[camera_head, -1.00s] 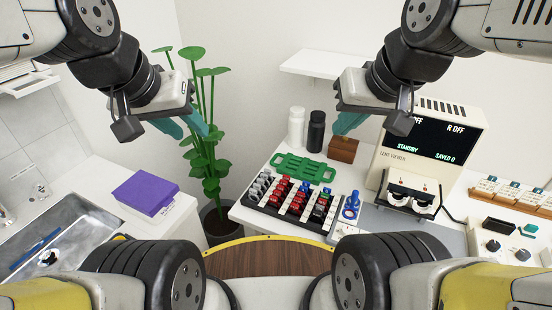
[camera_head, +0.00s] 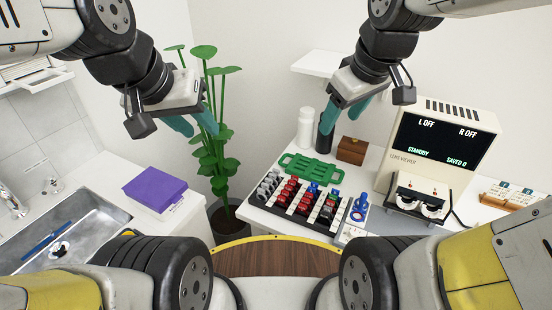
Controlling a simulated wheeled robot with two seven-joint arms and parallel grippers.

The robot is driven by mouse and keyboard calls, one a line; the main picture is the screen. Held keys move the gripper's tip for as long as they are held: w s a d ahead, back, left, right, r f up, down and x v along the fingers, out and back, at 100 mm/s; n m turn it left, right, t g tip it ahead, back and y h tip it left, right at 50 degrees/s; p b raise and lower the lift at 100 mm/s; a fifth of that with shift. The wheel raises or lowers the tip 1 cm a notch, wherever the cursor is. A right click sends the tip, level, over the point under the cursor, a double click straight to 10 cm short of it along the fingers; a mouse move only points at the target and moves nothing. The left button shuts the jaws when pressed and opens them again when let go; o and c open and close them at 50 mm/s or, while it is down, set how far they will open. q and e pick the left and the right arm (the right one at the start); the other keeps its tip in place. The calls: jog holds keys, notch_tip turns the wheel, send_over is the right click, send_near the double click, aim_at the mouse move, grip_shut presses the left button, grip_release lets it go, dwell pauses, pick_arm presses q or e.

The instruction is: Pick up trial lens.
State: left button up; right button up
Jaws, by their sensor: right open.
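A black rack (camera_head: 254,200) on the white counter holds several small lenses in rows, with grey, red, blue and dark rims or handles. Which of them is the trial lens I cannot tell. A blue piece with a ring-like top (camera_head: 360,208) stands just right of the rack. My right gripper (camera_head: 340,120) is open and empty, raised above and behind the rack, in front of the bottles in the picture. My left gripper (camera_head: 201,130) is open and empty, raised in front of the plant, well left of the rack.
A green tray with handles (camera_head: 311,166) lies behind the rack. White (camera_head: 304,130) and black bottles and a brown box (camera_head: 352,150) stand behind. The lens viewer (camera_head: 444,145) is at right. A purple box (camera_head: 154,188), sink (camera_head: 85,217) and plant (camera_head: 213,150) are left.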

jog(key=w+a+f+n+g+h, duration=0.1)
jog(key=w+a+f+n+g, duration=0.3)
jog(key=w+f+n, duration=0.55)
jog(key=n, duration=1.5)
send_over(276, 170)
notch_tip(276, 170, down, 12)
jog(key=f, duration=0.1)
jog(key=shift+m+g, duration=0.25)
jog(key=shift+g, duration=0.15)
notch_tip(276, 170, down, 7)
jog(key=shift+f, duration=0.1)
grip_shut()
